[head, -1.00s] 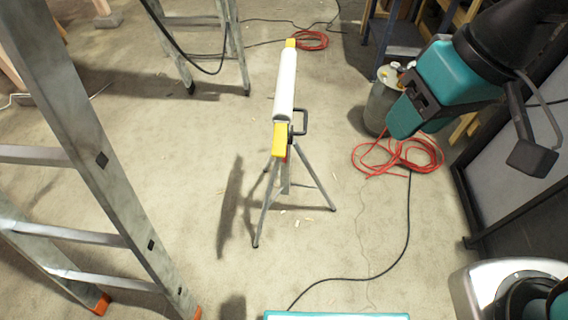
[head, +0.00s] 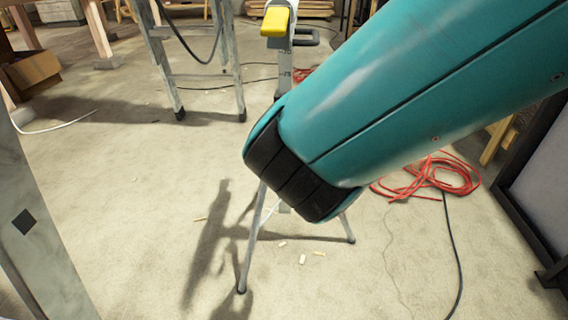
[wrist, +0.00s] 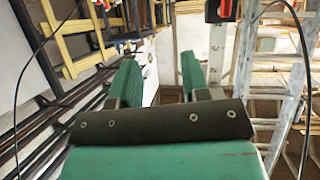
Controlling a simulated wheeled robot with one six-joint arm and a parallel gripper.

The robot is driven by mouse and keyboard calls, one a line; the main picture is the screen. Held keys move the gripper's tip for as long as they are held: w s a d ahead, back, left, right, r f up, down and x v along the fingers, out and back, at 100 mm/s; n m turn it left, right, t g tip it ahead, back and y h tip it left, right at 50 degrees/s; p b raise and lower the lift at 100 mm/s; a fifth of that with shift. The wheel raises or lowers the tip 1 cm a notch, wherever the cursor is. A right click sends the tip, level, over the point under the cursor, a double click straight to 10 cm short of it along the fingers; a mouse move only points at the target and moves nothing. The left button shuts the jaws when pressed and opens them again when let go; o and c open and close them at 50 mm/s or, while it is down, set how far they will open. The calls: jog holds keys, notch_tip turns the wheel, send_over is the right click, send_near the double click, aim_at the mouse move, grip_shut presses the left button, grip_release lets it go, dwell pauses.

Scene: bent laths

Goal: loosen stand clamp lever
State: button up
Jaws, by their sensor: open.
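The roller stand shows in the head view, with a yellow end cap (head: 275,21), a pale post with scale marks (head: 286,62) and splayed legs (head: 250,245). My teal arm covers the stand's middle, so the clamp lever cannot be made out there. In the wrist view, a black and red piece (wrist: 221,10), perhaps the clamp, sits on a pale post (wrist: 217,52) at the top edge, cut off. My gripper (wrist: 158,68) is open and empty, left of that post and apart from it.
A metal ladder (head: 28,225) stands at the left, another (head: 205,75) behind. Red cable (head: 440,175) lies coiled on the floor at right, near a dark-framed panel (head: 540,190). Small chips lie by the legs.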

jog(key=s+a+f+n+t+y+b, duration=0.1)
jog(key=s+a+f+t+b, duration=0.3)
jog(key=a+f+b, duration=0.5)
jog(key=w+d+t+p, duration=0.1)
jog(key=w+p, duration=0.6)
jog(key=w, duration=1.1)
jog(key=shift+w+y+p, duration=0.3)
jog(key=shift+y+p, duration=0.05)
jog(key=shift+y, duration=0.05)
grip_shut()
